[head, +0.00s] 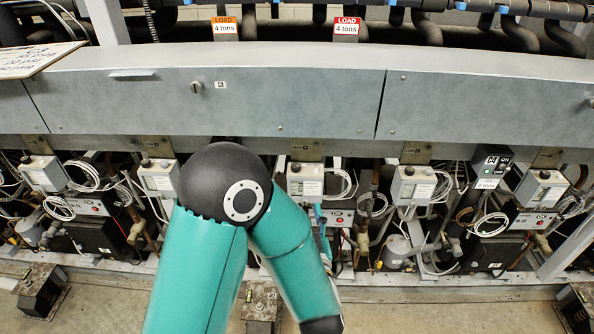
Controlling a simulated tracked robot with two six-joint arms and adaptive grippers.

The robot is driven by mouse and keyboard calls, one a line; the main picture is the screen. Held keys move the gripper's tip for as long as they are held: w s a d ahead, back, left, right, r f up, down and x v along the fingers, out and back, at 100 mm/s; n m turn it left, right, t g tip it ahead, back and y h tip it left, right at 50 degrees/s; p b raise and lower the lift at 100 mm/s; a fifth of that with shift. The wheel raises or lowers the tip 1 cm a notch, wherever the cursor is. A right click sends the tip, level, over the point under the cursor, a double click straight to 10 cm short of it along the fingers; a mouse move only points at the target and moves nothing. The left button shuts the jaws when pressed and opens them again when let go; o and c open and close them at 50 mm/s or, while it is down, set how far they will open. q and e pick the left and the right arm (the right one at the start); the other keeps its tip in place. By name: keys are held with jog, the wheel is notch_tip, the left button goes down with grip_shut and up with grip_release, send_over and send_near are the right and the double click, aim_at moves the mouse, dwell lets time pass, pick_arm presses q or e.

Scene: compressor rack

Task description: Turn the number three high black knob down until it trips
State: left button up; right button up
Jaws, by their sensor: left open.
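A row of grey control boxes with small black knobs on top runs under the grey rack panel. The third box from the left (305,185) has a black knob (295,167) at its top left; I cannot read its number. My left arm crosses the middle, its black elbow left of that box. My left gripper (319,213) shows only as a blue-grey sliver beside the forearm, just below that box. Its fingers are mostly hidden, and I cannot tell whether it touches anything. My right gripper is not in view.
Other control boxes (158,178) (413,186) stand to both sides, with looped grey cables (490,225) and black compressors (97,235) below. A long grey panel (290,95) overhangs the row. Orange (225,28) and red (346,29) load labels sit above. A white sign (35,60) is at upper left.

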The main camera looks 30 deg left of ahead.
aim_at(297, 169)
pick_arm(q)
jog(key=p+x, duration=0.2)
jog(key=x, duration=1.3)
jog(key=shift+w+a+p, duration=0.1)
jog(key=shift+w+p, duration=0.15)
jog(key=shift+p, duration=0.1)
